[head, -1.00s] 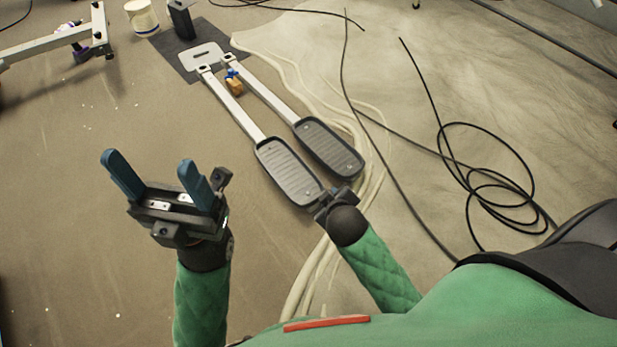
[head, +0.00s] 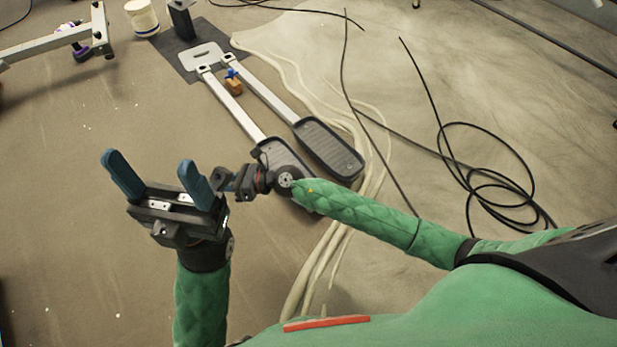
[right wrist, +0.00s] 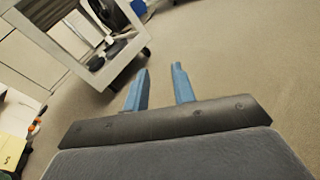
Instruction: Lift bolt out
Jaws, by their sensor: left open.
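I cannot make out a bolt in either view. Two elliptical pedal arms with black ribbed footplates, a near one (head: 283,160) and a far one (head: 328,147), lie on the floor. A small orange object with a blue top (head: 234,84) sits between their silver bars. My left gripper (head: 147,162) is open and empty, pointing up, left of the footplates. My right gripper (head: 222,182) is just right of it, partly hidden in the head view. In the right wrist view its two blue fingers (right wrist: 160,70) are apart with nothing between them.
A dark mat (head: 190,68) carries a pale plate (head: 203,57). A white bucket (head: 141,18) and dark box (head: 181,20) stand beyond. Pale cables (head: 375,165) and a black cable coil (head: 495,175) lie on the right.

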